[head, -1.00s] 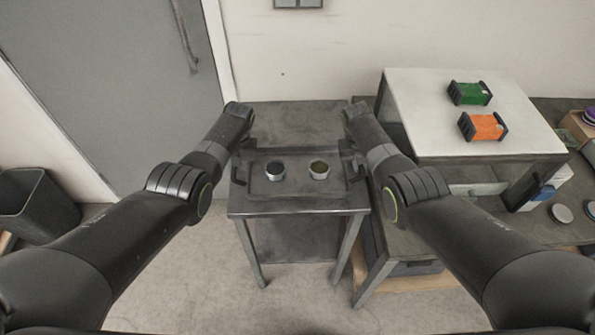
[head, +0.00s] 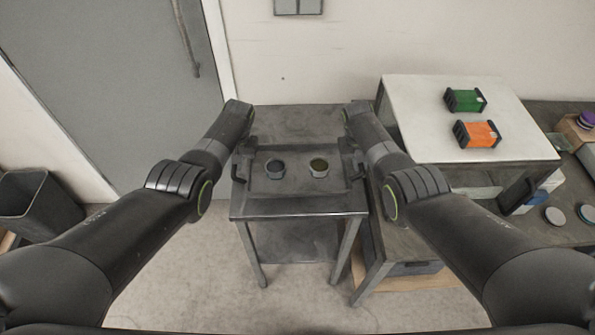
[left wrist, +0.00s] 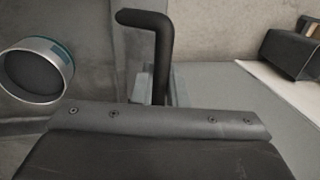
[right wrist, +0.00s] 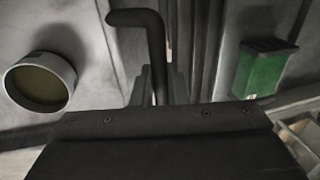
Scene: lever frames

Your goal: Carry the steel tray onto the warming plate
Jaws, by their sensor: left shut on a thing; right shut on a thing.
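The steel tray (head: 297,184) is a dark, shallow rectangle with black handles at both ends, over the small metal stand. My left gripper (head: 246,143) is at the left end, shut on the handle (left wrist: 157,48). My right gripper (head: 350,143) is at the right end, shut on the other handle (right wrist: 152,48). My wrists partly hide both grips. The tray looks level; I cannot tell whether it clears the stand. I cannot clearly identify the warming plate.
The stand's bare top (head: 300,118) shows behind the tray. Right of it, a raised pale-topped table (head: 425,110) carries a green box (head: 466,100) and an orange box (head: 477,134). A lower bench (head: 530,235) is below. A bin (head: 38,200) stands left.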

